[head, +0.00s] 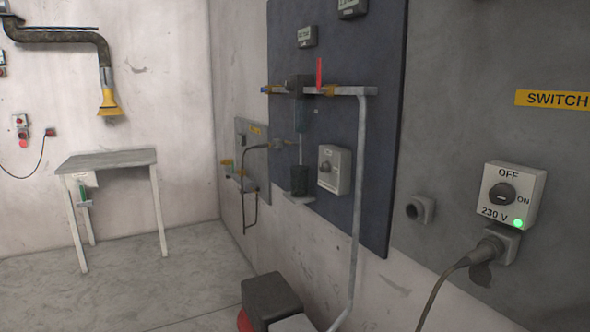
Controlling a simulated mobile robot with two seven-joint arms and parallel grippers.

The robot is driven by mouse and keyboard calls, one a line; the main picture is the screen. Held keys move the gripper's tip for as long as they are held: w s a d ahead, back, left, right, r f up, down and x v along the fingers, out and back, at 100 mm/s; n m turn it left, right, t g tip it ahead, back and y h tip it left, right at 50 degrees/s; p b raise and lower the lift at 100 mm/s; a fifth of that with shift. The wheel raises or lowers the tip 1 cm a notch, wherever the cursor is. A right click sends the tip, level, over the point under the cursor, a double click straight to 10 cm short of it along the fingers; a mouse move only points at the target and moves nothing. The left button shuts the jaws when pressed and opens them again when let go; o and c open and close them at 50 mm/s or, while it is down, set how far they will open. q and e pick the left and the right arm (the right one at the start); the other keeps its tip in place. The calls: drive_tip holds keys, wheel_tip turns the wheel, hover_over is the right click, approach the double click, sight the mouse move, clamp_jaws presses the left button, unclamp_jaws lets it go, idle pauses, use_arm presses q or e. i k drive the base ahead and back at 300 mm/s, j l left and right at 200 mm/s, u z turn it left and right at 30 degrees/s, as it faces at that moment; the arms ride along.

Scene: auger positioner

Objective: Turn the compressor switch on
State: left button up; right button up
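A white switch box (513,210) marked OFF, ON and 230 V is on the grey wall panel at the right. Its dark round knob (502,194) sits between the words; I cannot tell its exact pointing direction. A green lamp (518,223) at its lower right is bright. A second pale box (334,169) with a small knob (326,167) is on the dark blue panel; its markings are too small to read. No label reading "compressor" is legible. Neither of my grippers is in view.
A plug with a cable (462,262) sits in the socket below the switch. A yellow SWITCH sign (552,99) is above. A pipe (358,200) runs down the blue panel (380,120). A dark box (270,298) stands low. A table (105,159) is at the back left.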

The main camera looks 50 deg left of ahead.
sight(326, 167)
drive_tip(key=u, duration=1.25)
